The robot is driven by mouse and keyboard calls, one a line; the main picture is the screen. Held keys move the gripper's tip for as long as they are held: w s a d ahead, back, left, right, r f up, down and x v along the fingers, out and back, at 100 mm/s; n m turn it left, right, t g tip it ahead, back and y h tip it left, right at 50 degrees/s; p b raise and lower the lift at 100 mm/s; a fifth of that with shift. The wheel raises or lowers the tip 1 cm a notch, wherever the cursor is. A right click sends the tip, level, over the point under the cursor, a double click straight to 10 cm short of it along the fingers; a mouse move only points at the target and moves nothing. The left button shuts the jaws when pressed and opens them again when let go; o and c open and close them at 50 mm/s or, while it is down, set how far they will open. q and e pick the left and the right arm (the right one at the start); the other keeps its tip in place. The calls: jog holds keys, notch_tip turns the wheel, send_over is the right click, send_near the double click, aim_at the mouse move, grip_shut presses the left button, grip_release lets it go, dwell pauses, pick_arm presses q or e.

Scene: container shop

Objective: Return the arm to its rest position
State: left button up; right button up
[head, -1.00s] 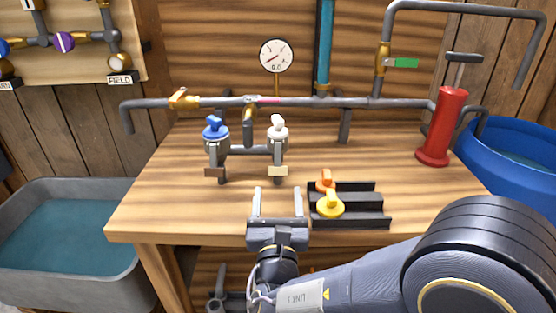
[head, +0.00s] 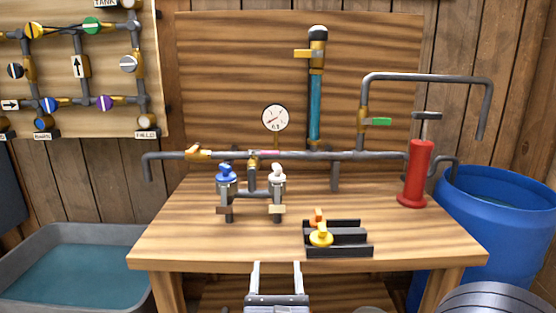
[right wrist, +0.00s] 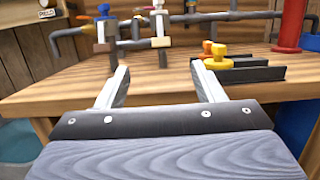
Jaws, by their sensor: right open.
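My right gripper (head: 277,280) is open and empty, low in front of the wooden workbench (head: 190,245). In the right wrist view its two fingers (right wrist: 158,85) stand apart with nothing between them, and the bench edge lies beyond. Part of my right arm shows at the bottom right corner of the head view. My left gripper does not show in either view.
On the bench stand a blue-handled valve (head: 227,180), a white-handled valve (head: 277,180), a black rack (head: 350,251) with a yellow knob (head: 321,239) and an orange one, and a red pump (head: 415,175). A grey tub (head: 80,240) and a blue barrel (head: 500,220) flank the bench.

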jog(key=s+d+f+m+g+h, duration=0.25)
jog(key=d+m+g, duration=0.2)
jog(key=d, duration=0.35)
jog(key=s+d+f+m+g+h, duration=0.1)
jog(key=d+f+m+g+h, duration=0.15)
jog(key=d+m, duration=0.45)
jog(key=s+d+f+m+g+h, duration=0.15)
jog(key=d+m+g+h, duration=0.25)
jog(key=d, duration=0.6)
jog(key=s+d+f+m+g+y, duration=0.1)
jog(key=s+f+m+g+y, duration=0.25)
jog(key=s+m, duration=0.4)
jog(key=s+d+f+m+g+y, duration=0.1)
jog(key=s+f+m+g+y, duration=0.25)
jog(key=s+m, duration=0.4)
jog(key=s+a+r+m+t+y, duration=0.3)
jog(key=s+a+m+y, duration=0.15)
jog(key=a+m, duration=0.2)
pick_arm(q)
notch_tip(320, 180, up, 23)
jog(key=p, duration=2.3)
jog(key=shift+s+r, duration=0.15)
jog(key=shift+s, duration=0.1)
pick_arm(e)
notch_tip(320, 180, up, 24)
jog(key=y, duration=0.1)
jog(key=shift+d+m, duration=0.15)
jog(key=shift+m, duration=0.15)
